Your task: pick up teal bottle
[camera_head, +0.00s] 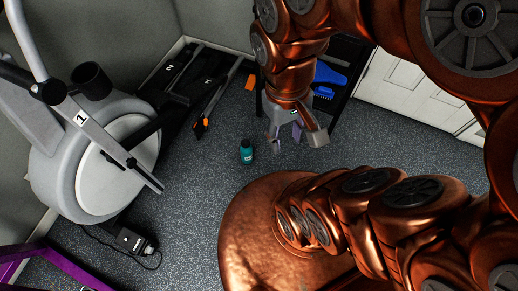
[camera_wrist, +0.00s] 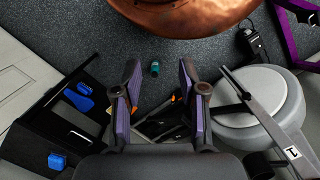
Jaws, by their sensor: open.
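The teal bottle (camera_head: 246,152) is small, with a dark cap and a pale label. In the head view it stands on the speckled floor, left of my gripper. My gripper (camera_head: 297,138) is open and empty, with its fingers apart, above the floor and to the right of the bottle. In the wrist view the teal bottle (camera_wrist: 155,68) lies beyond the fingertips, in line with the gap between them. The open fingers of my gripper (camera_wrist: 158,72) do not touch it.
An exercise machine (camera_head: 120,150) fills the left side, with a cable and black adapter (camera_head: 133,241) below it. A dark rack with blue items (camera_head: 327,80) stands at the back. White cabinets (camera_head: 410,90) are at the right. The floor around the bottle is clear.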

